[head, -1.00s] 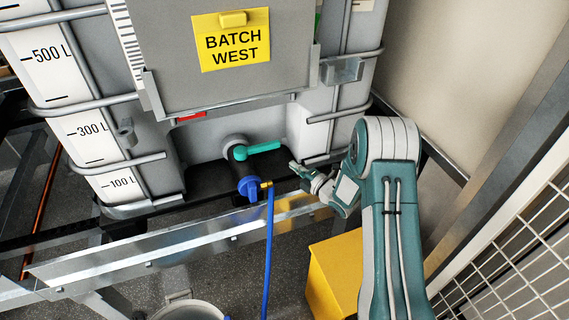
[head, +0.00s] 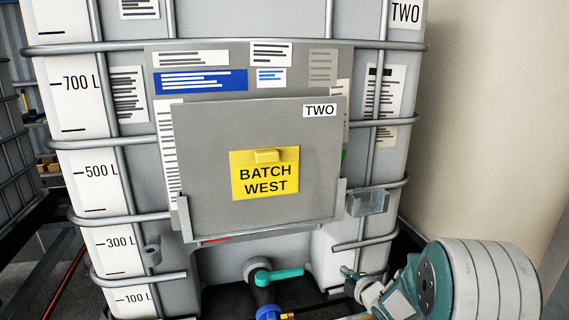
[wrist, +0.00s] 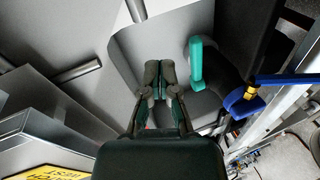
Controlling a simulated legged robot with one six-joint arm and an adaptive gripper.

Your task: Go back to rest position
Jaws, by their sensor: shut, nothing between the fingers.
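My gripper (wrist: 160,75) is shut and empty in the wrist view, its fingertips close together in front of the grey tank's lower front. In the head view my gripper (head: 346,272) is at the lower right, right of the valve's green handle (head: 279,274). The green handle also shows in the wrist view (wrist: 196,62), just right of my fingertips, with a small gap in the picture. A blue fitting (head: 268,313) sits below the valve, cut off by the lower edge in the head view. It also shows in the wrist view (wrist: 240,103).
The caged tank (head: 100,215) fills most of the head view. A grey panel (head: 215,130) carries a yellow "BATCH WEST" tag (head: 262,185). A metal bracket (head: 368,202) juts out above my gripper. A bare beige wall (head: 480,120) is at right.

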